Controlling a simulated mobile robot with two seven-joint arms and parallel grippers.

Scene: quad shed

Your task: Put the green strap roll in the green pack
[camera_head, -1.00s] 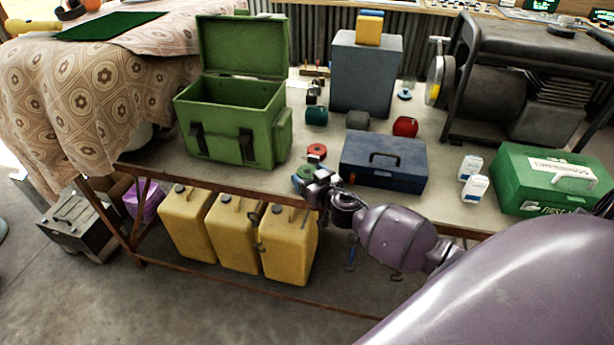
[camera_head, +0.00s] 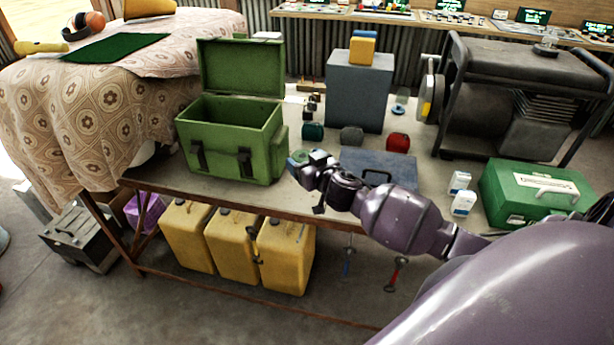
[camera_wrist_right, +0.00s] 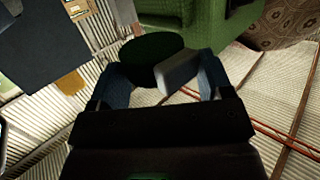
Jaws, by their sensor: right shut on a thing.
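The green pack (camera_head: 230,150) is an open green box with its lid raised, standing on the left of the bench in the head view. My right gripper (camera_head: 308,163) is just right of its front corner, above the bench, shut on the green strap roll (camera_head: 298,158). In the right wrist view the roll is a dark green disc (camera_wrist_right: 148,48) at the fingertips of the gripper (camera_wrist_right: 160,72), with a pale grey block (camera_wrist_right: 179,72) beside it. The pack's green side (camera_wrist_right: 190,15) shows beyond. My left gripper is not in view.
Right of the pack stand a teal roll (camera_head: 313,131), a grey roll (camera_head: 351,136) and a red roll (camera_head: 398,142). A blue toolbox (camera_head: 375,163) lies partly behind my arm. A grey cabinet (camera_head: 358,90) stands behind, a green first-aid case (camera_head: 530,190) at right.

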